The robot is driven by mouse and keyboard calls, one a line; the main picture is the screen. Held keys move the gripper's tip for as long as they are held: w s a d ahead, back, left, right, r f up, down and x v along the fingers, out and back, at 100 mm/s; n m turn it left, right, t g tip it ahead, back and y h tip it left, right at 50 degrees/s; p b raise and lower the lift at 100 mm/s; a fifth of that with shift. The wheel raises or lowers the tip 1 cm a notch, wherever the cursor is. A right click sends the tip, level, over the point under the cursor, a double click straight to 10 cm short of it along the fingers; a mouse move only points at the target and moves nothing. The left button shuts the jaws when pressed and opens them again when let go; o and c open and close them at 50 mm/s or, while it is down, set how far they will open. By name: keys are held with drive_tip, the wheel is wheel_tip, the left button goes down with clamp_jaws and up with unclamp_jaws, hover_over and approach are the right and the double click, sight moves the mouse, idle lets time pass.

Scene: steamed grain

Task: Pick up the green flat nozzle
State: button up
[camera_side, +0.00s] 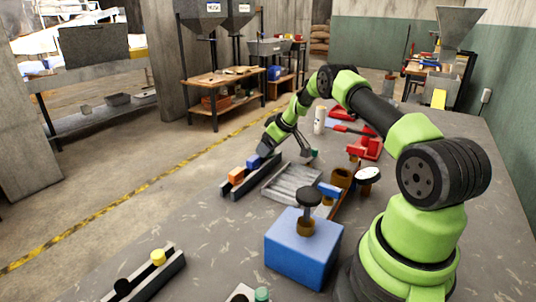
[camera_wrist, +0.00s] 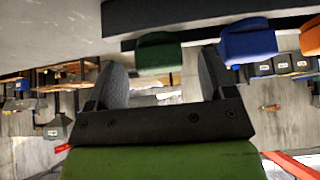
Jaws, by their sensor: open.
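The green flat nozzle (camera_wrist: 158,53) shows in the wrist view as a dark green block at the dark rack (camera_wrist: 180,15). It lies between and just beyond the two fingers of my gripper (camera_wrist: 162,66). The fingers are apart, and I see no contact with the nozzle. In the side view my gripper (camera_side: 265,151) is low at the far end of the rack (camera_side: 232,192), and the green nozzle cannot be made out behind it. A blue piece (camera_wrist: 248,41) and an orange piece (camera_wrist: 310,37) sit along the same rack.
A grey ribbed tray (camera_side: 291,183) lies right of the rack. A blue box (camera_side: 303,256) with a dark-topped tool stands in front. Red parts (camera_side: 366,148) and a white bottle (camera_side: 319,120) stand farther back. Another rack (camera_side: 150,280) is at the front left.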

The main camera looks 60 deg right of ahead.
drive_tip(key=shift+x, duration=0.75)
drive_tip(key=c, duration=1)
